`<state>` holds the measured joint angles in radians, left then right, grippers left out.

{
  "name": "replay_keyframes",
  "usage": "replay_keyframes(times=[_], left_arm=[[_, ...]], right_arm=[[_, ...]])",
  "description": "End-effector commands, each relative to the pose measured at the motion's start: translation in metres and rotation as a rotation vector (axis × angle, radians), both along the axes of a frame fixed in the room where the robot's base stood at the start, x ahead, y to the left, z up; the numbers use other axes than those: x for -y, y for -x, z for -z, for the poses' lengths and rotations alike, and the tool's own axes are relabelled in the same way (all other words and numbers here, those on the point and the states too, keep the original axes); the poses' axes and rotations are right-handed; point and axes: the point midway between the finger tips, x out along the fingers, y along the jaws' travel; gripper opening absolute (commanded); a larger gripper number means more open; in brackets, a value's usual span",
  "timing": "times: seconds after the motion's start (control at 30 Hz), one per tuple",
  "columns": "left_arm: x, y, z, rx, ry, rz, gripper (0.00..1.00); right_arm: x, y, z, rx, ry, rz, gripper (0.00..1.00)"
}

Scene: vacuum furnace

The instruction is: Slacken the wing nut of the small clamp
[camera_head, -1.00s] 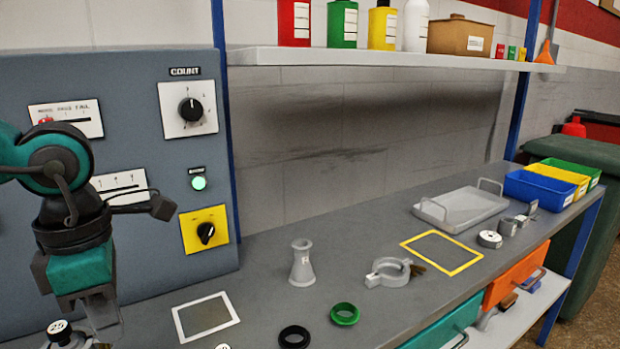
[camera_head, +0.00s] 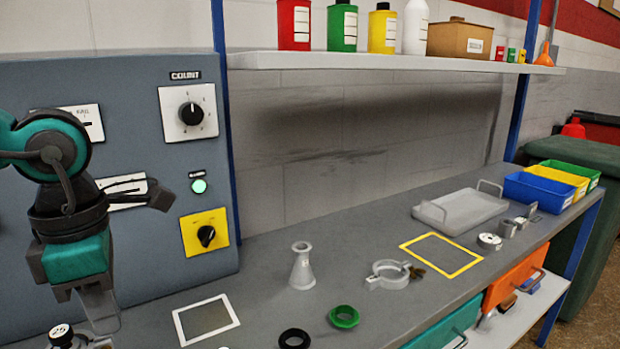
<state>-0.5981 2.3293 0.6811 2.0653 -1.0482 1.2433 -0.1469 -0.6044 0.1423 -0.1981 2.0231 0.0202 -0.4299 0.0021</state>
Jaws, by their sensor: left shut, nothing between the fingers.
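I cannot tell whether a smaller clamp is there. My left gripper (camera_head: 105,324) points down at the lower left, just right of that part. Its fingers are shut and empty, well away from the ring clamp. My right gripper is not in view.
A grey flask-shaped fitting (camera_head: 302,267), a green ring (camera_head: 344,316) and a black ring (camera_head: 294,338) stand near the bench front. A white frame (camera_head: 206,319) and a yellow frame (camera_head: 441,255) mark the bench. A tray (camera_head: 460,209) and bins (camera_head: 540,188) are farther back.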

Motion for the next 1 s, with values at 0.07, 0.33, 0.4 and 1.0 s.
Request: replay_keyframes(times=[0.07, 0.33, 0.4, 1.0], left_arm=[[0.0, 0.0, -0.01, 0.002, -0.001, 0.0, 0.0], [0.0, -0.001, -0.031, 0.002, 0.0, 0.0, 0.0], [0.0, -0.001, -0.037, 0.002, 0.0, 0.0, 0.0], [0.0, 0.0, -0.053, 0.001, -0.001, 0.0, 0.0]], right_arm=[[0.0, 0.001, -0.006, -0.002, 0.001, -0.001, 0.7], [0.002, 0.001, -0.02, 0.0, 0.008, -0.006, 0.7], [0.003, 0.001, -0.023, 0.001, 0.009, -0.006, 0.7], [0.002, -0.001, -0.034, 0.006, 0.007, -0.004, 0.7]])
